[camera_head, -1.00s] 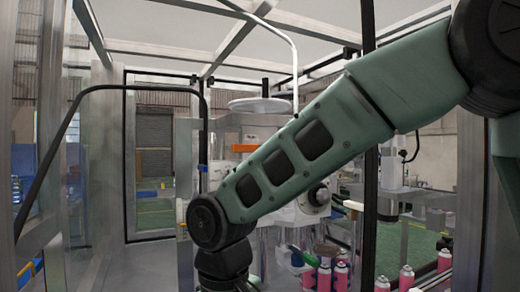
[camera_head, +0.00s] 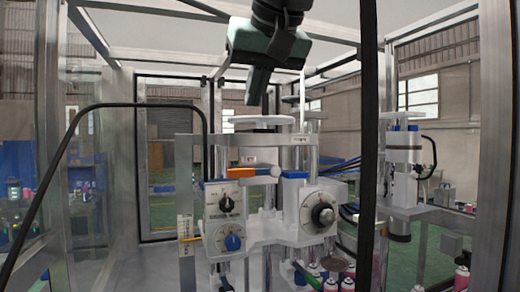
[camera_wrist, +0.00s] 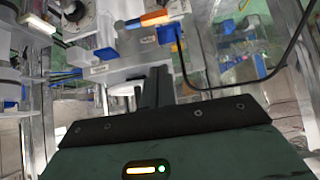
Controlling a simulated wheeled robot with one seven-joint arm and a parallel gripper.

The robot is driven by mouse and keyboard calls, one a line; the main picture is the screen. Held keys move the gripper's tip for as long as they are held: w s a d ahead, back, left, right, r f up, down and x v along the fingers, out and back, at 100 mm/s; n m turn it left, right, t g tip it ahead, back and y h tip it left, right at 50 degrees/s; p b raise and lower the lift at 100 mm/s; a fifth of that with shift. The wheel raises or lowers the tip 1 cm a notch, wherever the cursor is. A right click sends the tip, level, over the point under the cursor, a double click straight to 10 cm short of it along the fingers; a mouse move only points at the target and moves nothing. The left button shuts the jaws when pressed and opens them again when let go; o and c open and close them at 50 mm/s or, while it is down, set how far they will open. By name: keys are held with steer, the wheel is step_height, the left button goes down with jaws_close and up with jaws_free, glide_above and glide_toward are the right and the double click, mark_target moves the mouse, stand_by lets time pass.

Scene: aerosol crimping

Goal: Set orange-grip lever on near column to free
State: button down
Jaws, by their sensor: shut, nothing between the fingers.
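The orange-grip lever (camera_head: 241,172) lies about level on the near column's head, its orange end to the left and a pale bar running right to a rounded end. It also shows near the top of the wrist view (camera_wrist: 155,19), beside a blue block. Its position marks are too small to read. The near column (camera_head: 255,225) carries dials on its front. My gripper (camera_head: 257,101) hangs above the column, fingers pointing down, apart from the lever. In the wrist view the dark fingers (camera_wrist: 157,85) are together with nothing between them.
A white round disc (camera_head: 262,121) stands behind and below my gripper. A black bent tube (camera_head: 100,106) arches at the left, and a dark upright post (camera_head: 367,150) stands at the right. Knobs (camera_head: 232,242) and a large dial (camera_head: 322,214) project forward. Pink cans (camera_head: 463,277) stand lower right.

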steer(key=p, duration=0.3)
glide_above(238, 174)
steer(key=d, duration=0.1)
step_height(238, 174, down, 7)
steer(key=f, duration=0.1)
steer(key=f+p, duration=0.1)
steer(key=shift+s+f, duration=0.35)
steer(key=shift+f, duration=0.65)
steer(key=shift+a+f, duration=0.1)
steer(key=f+h+b, duration=0.1)
steer(key=b, duration=0.1)
steer(key=f+n+h+b, duration=0.1)
steer(key=b, duration=0.1)
steer(key=shift+s+a+f+t, duration=0.1)
steer(key=shift+a+f+t, duration=0.25)
steer(key=shift+a+t, duration=0.05)
steer(key=shift+w+d+f+n+t+h+b, duration=0.15)
steer(key=shift+f+n+t+h+b, duration=0.6)
steer(key=shift+b, duration=1)
steer(key=shift+d+f+n+t+h+b, duration=0.25)
steer(key=shift+f+n+h+b, duration=0.25)
steer(key=shift+f+h+b, duration=1)
steer(key=shift+w+d+f+n+t+h+b, duration=0.1)
steer(key=shift+d+f+n+t+h+b, duration=0.3)
steer(key=shift+b, duration=1.65)
steer(key=shift+a+f+n, duration=0.1)
steer(key=shift+f+n, duration=0.1)
steer(key=shift+n, duration=0.05)
